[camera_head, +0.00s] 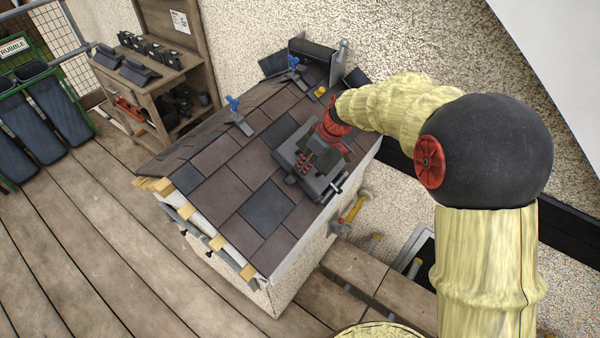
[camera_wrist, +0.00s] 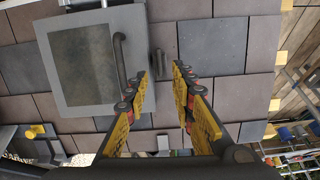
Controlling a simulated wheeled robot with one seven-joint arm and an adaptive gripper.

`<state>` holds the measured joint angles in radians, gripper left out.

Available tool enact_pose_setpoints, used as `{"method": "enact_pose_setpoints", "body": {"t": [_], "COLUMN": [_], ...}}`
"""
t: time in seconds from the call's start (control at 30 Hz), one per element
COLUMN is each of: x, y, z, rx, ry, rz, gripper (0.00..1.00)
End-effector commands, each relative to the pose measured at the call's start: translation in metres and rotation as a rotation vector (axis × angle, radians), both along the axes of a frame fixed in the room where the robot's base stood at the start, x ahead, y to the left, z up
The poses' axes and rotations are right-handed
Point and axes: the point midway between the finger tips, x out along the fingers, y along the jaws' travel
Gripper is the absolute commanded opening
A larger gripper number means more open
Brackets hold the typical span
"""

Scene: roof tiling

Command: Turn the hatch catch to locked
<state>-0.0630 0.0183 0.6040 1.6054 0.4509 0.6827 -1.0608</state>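The grey roof hatch (camera_wrist: 82,62) with its dark pane fills the upper left of the wrist view. A curved dark handle (camera_wrist: 121,62) stands along its right edge. A small dark upright piece, seemingly the catch (camera_wrist: 158,62), sits on the tiles just right of the hatch; its locked or unlocked state is unclear. My gripper (camera_wrist: 161,76) is open, its yellow fingers on either side of the catch in the picture. Contact cannot be told. In the camera_head view my gripper (camera_head: 312,166) hangs over the hatch (camera_head: 285,153) and hides much of it, including the catch.
Slate tiles (camera_head: 226,165) surround the hatch. Blue-topped clamps (camera_head: 234,106) stand on the roof's upper side. A yellow-handled tool (camera_head: 350,214) is beside the right eave. A wooden shelf (camera_head: 165,85) and a rubble stand (camera_head: 45,110) are at left. The deck in front is clear.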

Motion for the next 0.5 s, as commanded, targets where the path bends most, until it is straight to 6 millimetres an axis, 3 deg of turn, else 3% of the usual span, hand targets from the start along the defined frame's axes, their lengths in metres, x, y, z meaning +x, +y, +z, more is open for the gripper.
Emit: {"method": "enact_pose_setpoints", "body": {"t": [0.17, 0.5], "x": [0.001, 0.013], "y": [0.002, 0.015], "z": [-0.007, -0.053], "rx": [-0.015, -0.016], "ry": [-0.016, -0.014], "rz": [0.050, 0.050], "gripper": [0.25, 0.25]}}
